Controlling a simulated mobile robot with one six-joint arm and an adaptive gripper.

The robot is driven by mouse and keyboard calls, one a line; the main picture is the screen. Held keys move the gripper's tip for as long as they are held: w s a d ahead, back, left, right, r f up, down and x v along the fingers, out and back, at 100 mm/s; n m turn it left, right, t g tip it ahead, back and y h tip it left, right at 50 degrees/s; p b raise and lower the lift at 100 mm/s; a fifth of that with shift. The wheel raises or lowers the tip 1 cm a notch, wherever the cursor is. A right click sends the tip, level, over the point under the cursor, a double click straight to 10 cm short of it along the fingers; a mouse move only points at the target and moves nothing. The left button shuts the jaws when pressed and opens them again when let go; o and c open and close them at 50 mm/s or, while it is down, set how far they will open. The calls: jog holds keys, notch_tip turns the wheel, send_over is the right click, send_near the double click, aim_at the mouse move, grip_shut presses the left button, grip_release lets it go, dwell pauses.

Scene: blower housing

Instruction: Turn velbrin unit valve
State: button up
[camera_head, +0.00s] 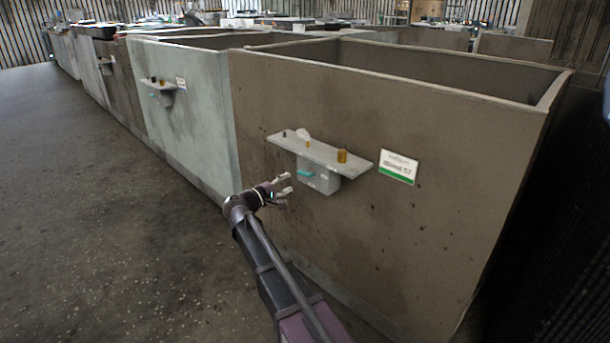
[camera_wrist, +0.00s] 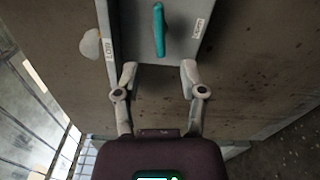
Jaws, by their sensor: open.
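The valve is a teal lever handle (camera_head: 305,172) on the front of a grey box (camera_head: 322,182) under a shelf on the brown bin wall. In the wrist view the teal handle (camera_wrist: 159,30) lies just beyond the fingertips, roughly between their lines. A label reading LOW is left of it, and another small label is at its right. My gripper (camera_head: 286,188) is open and empty, left of and slightly below the box. In the wrist view my gripper (camera_wrist: 160,68) points at the handle, with its fingertips by the box's near edge and apart from the handle.
A shelf (camera_head: 340,159) above the box carries an amber cylinder (camera_head: 342,156) and small items. A white and green sign (camera_head: 399,167) hangs at its right. A pale bin (camera_head: 185,110) with a similar fixture stands to the left. The floor (camera_head: 110,220) at left is clear.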

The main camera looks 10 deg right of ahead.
aim_at(303, 175)
jog(key=x, duration=0.8)
jog(key=shift+w+d, duration=0.15)
jog(key=shift+d, duration=0.1)
grip_shut()
